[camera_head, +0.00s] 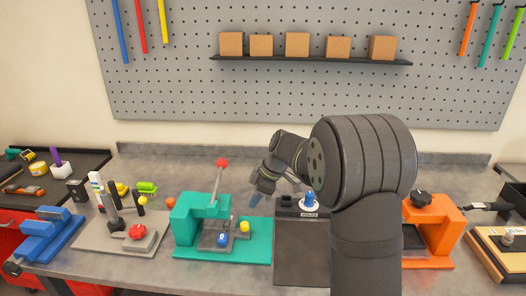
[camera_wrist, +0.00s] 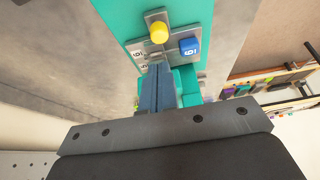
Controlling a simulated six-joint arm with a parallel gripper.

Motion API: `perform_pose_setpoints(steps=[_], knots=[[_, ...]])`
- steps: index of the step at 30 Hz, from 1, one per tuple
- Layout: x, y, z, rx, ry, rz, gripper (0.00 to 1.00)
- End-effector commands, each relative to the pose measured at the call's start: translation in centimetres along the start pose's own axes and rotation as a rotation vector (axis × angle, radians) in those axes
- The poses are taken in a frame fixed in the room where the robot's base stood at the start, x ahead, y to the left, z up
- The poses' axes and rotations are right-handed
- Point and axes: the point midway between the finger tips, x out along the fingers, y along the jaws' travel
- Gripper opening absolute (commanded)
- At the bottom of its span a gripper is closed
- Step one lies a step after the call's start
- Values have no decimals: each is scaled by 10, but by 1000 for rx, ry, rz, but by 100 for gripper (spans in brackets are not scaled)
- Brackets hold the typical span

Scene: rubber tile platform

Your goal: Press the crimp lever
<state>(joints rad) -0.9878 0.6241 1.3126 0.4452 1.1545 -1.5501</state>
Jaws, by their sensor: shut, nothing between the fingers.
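The teal crimp press (camera_head: 188,222) stands on its teal base left of centre. Its grey lever (camera_head: 216,186) rises from the top, nearly upright, and ends in a red ball knob (camera_head: 221,162). My gripper (camera_head: 256,200) is to the right of the lever, apart from it, with its fingers pointing down. In the wrist view my gripper (camera_wrist: 158,70) shows its two blue-grey fingers together and empty. The wrist view also shows the teal base (camera_wrist: 115,14), a yellow knob (camera_wrist: 158,32) and a blue block (camera_wrist: 190,47). I cannot make out the lever there.
A grey fixture with a red knob (camera_head: 137,231) and a blue vise (camera_head: 48,238) stand to the left. A dark panel with a blue-topped knob (camera_head: 309,198) is to the right. An orange press (camera_head: 441,228) stands farther right, partly hidden by my arm.

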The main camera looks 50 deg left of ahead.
Motion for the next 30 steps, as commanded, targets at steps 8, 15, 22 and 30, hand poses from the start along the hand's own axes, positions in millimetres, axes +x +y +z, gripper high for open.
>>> perform_pose_setpoints(steps=[8, 15, 22, 30], knots=[[-38, 22, -22, -107, 259, 69, 0], [-96, 51, -41, -252, 524, 234, 0], [-134, 66, -48, -336, 651, 359, 0], [-141, 69, -50, -352, 673, 384, 0]])
